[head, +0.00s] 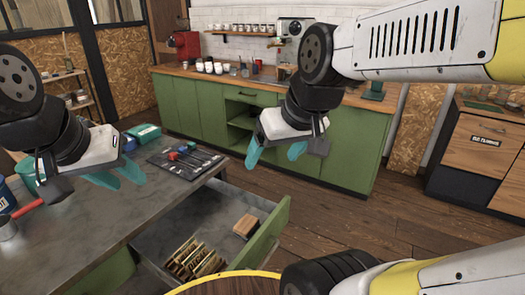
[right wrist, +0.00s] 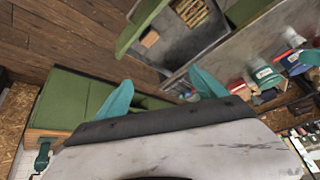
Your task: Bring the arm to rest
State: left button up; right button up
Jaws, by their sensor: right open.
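My left gripper (head: 130,184) is over the grey worktable (head: 95,225) at the left of the head view. Its teal fingers are apart, and I see nothing held between them.
An open drawer (head: 275,232) juts from the worktable, holding a wooden block (head: 245,226) and slatted wooden pieces (head: 193,260). A dark mat (head: 178,165) with tools lies on the table. Green cabinets (head: 335,150) stand behind. Wooden floor (head: 370,235) lies open right of the drawer.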

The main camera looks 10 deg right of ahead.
jog(key=shift+s+a+r+m, duration=0.15)
jog(key=shift+s+r+m, duration=0.05)
jog(key=shift+s+m, duration=0.55)
jog(key=shift+o, duration=0.6)
dwell(0.3)
jog(key=m+g+h, duration=0.2)
jog(key=m+g, duration=0.3)
jog(key=m, duration=0.4)
send_over(246, 223)
jog(key=d, duration=0.1)
notch_tip(246, 223, down, 30)
jog(key=shift+m+g, duration=0.25)
jog(key=shift+g, duration=0.15)
jog(key=f, duration=0.9)
jog(key=a+f, duration=0.1)
jog(key=f, duration=0.3)
jog(key=shift+f, duration=0.3)
